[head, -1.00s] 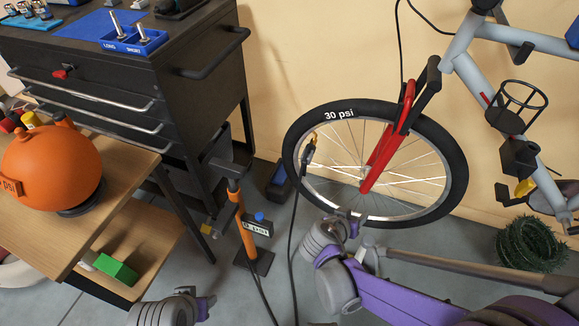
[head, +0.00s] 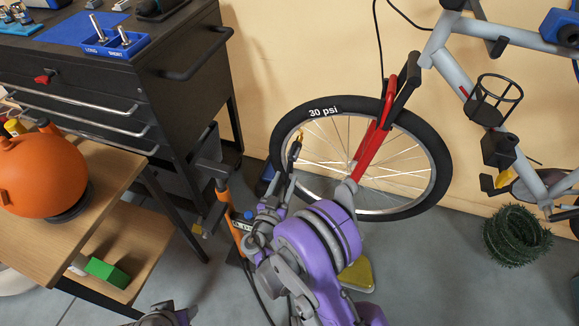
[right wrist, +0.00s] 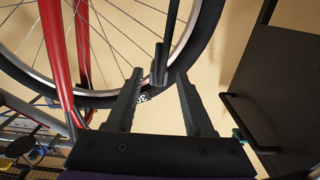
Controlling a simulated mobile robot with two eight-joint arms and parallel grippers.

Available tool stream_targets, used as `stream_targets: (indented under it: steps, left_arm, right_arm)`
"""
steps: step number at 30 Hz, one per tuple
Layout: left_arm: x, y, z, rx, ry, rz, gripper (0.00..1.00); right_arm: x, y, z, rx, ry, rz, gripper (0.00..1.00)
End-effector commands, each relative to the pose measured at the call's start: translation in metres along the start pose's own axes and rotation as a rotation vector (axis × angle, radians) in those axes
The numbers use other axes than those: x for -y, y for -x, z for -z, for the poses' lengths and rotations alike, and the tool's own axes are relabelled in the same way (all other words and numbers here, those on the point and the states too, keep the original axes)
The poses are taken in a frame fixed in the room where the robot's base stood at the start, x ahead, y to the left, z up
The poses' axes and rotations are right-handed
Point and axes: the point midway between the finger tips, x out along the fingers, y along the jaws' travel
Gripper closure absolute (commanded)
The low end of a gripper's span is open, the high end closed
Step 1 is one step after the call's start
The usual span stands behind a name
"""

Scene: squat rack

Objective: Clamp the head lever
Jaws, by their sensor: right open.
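The bike's front wheel, with a black tire (head: 432,150) marked "30 psi", stands by the wall. A dark pump head (head: 295,152) with a small orange-yellow lever (head: 301,137) sits at the left inner rim, its black hose hanging down. My right gripper (head: 286,182) is open just below the head. In the right wrist view, the dark head (right wrist: 158,72) shows between the fingertips of the open gripper (right wrist: 157,78); contact cannot be told, and the lever is not clear there. My left gripper (head: 165,313) is cut off at the bottom edge.
An orange floor pump (head: 226,205) stands left of my right arm, partly hidden. A green coil (head: 517,237) lies right. A red fork (head: 372,140) crosses the wheel.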

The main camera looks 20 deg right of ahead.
Motion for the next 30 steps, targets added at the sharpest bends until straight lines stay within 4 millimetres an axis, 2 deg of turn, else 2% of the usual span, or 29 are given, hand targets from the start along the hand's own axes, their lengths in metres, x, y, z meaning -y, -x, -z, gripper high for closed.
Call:
stream_targets:
  steps: [3, 9, 15, 22, 30]
  left_arm:
    - [0.000, -0.004, -0.001, 0.001, 0.000, 0.000, 0.50]
    - [0.000, -0.007, -0.002, 0.001, 0.000, 0.000, 0.50]
    - [0.000, -0.008, -0.002, 0.001, 0.000, 0.000, 0.50]
    - [0.000, -0.008, -0.002, 0.001, 0.000, 0.000, 0.50]
    - [0.000, -0.008, -0.002, 0.001, 0.000, 0.000, 0.50]
  right_arm:
    - [-0.001, -0.025, -0.001, 0.000, 0.001, -0.003, 0.47]
    - [-0.001, -0.052, -0.001, 0.001, 0.001, -0.001, 0.47]
    - [0.000, -0.062, 0.000, 0.001, 0.000, 0.000, 0.47]
    - [0.000, -0.062, 0.000, 0.001, 0.000, 0.000, 0.47]
    - [0.000, -0.062, 0.000, 0.001, 0.000, 0.000, 0.96]
